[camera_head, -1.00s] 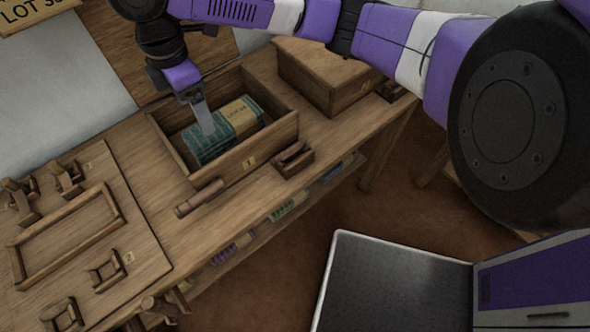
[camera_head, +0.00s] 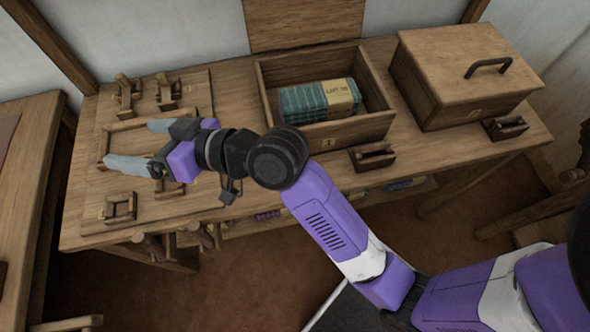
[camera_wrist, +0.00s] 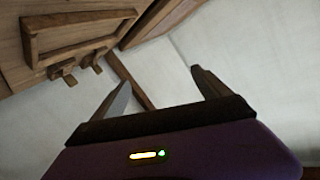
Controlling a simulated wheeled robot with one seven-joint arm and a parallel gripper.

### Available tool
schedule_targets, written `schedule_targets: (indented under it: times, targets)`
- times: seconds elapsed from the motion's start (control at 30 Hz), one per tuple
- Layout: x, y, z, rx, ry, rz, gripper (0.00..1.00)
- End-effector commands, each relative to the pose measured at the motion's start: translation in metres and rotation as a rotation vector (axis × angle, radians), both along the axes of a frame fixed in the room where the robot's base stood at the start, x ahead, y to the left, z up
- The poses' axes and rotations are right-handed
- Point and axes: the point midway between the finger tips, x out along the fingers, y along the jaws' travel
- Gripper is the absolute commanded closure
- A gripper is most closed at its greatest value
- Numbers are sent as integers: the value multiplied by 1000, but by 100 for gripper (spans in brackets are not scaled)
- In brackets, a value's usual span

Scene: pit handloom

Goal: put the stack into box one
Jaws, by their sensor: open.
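The stack (camera_head: 319,100) is a bundle of folded teal cloth with a yellow paper label. It lies inside box one (camera_head: 345,134), an open wooden box with a "1" tag on its front wall, and its top shows below the rim. My gripper (camera_head: 128,143) is well to the left of the box, above a wooden board with a frame. Its two grey fingers are spread apart with nothing between them. The wrist view shows the same empty fingers (camera_wrist: 160,78) pointing towards a pale wall.
A closed wooden box with a handle (camera_head: 465,75) stands right of box one. A small wooden holder (camera_head: 372,157) sits in front. The board (camera_head: 90,203) at left bears a frame (camera_head: 108,148) and several small wooden fixtures. A wooden panel (camera_head: 305,22) stands behind box one.

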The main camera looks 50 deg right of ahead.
Motion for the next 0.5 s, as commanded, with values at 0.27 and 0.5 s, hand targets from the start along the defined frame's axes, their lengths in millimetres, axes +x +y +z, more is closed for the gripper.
schedule_targets:
  times: [0.27,0.5]
  targets:
    - [-77,-26,-57,102,57,-271,13]
    - [-171,-68,-97,26,91,-448,13]
